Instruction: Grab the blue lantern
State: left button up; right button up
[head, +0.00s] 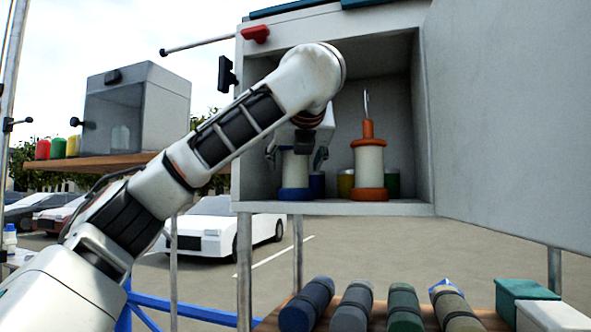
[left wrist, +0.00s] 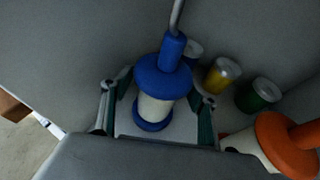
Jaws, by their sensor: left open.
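The blue lantern (head: 294,170) stands upright on the floor of the open grey cabinet, towards its left side. It has a white body with a blue base and blue top; my wrist hides its top in the head view. The left wrist view shows the lantern (left wrist: 156,108) between the two fingers. My left gripper (head: 296,157) is open, with one finger on each side of the lantern. The left wrist view also shows gaps between the fingers (left wrist: 158,98) and the lantern. My right gripper is in neither view.
An orange lantern (head: 369,165) stands close on the right in the cabinet. A yellow can (left wrist: 223,75) and a green can (left wrist: 262,94) stand behind. The cabinet door (head: 510,120) is open at right. Rolled bundles (head: 355,305) lie on a lower shelf.

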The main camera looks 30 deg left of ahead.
pick_arm(q)
jog(key=c, duration=1.4)
jog(key=shift+r, duration=0.1)
